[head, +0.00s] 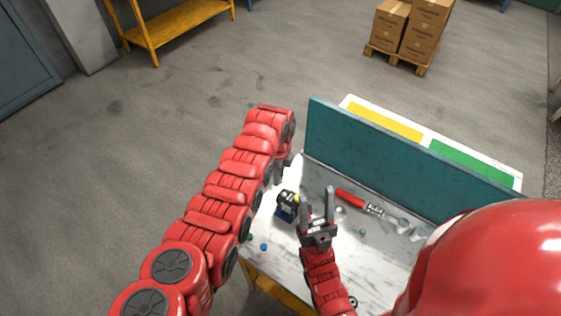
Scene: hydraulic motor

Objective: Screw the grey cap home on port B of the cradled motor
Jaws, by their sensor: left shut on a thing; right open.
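My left gripper (279,178) points down just behind and left of the motor, partly hidden by my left arm. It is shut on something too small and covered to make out. My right gripper (318,208) is open, its two grey fingers pointing away just right of the motor, with nothing visible between them. I cannot make out the grey cap or port B for certain.
A red-handled tool (351,199) lies behind my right gripper. Clear jars (403,225) stand to its right. A green cap (362,232) and a blue cap (263,247) lie on the bench (277,258). A teal panel (400,158) walls the back.

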